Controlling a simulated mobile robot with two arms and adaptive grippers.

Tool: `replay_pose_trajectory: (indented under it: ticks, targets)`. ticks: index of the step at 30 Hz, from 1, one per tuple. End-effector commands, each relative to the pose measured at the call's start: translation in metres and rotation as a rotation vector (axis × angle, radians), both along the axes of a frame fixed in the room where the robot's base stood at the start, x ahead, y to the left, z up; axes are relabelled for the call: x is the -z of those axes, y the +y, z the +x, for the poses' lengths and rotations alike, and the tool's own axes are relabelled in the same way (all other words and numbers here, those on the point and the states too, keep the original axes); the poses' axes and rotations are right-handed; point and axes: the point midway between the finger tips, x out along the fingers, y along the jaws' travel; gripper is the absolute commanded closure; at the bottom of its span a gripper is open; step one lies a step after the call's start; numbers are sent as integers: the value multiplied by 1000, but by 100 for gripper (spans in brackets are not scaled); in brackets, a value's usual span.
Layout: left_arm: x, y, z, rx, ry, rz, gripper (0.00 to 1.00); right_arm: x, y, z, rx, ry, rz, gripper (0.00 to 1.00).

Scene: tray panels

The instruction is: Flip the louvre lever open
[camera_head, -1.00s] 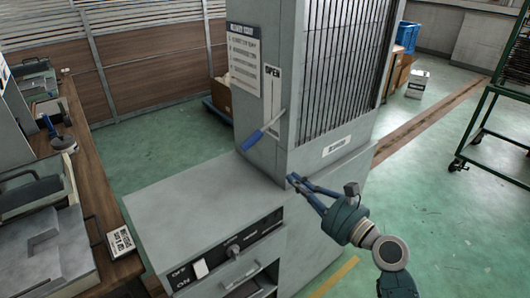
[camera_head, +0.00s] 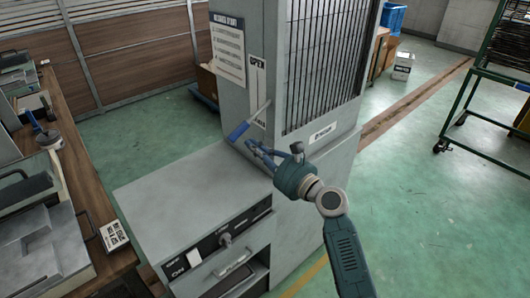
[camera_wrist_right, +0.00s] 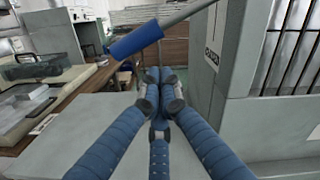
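The louvre lever (camera_head: 239,131) has a blue grip on a thin grey rod and slants down to the left from the cabinet's front face. It crosses a white plate (camera_head: 257,84) marked OPEN at its top; the lower lettering is partly hidden. My right gripper (camera_head: 251,147) is just below and right of the blue grip, apart from it. In the right wrist view the lever's grip (camera_wrist_right: 135,40) lies above and left of my gripper's fingertips (camera_wrist_right: 160,82). The fingers are drawn together with nothing between them. My left gripper is not in view.
The tall grey cabinet (camera_head: 316,151) with dark vertical slats stands beside the lever. A low grey console (camera_head: 185,190) with a switch and knob lies below it. A wooden bench (camera_head: 83,190) stands left. A green rack (camera_head: 466,100) stands far right, with clear floor between.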

Motion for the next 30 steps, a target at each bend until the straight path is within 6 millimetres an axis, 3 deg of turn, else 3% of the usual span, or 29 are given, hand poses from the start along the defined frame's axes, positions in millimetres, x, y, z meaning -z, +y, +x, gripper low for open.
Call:
replay_pose_trajectory:
  ticks: [5, 17, 30]
  targets:
    - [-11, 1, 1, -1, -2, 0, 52, -13, 6, -2, -1, 2, 0, 100]
    - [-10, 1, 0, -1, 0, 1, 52, -14, 7, -2, -1, 2, 1, 100]
    - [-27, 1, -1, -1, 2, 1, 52, -21, 3, -5, 0, 42, 54, 100]
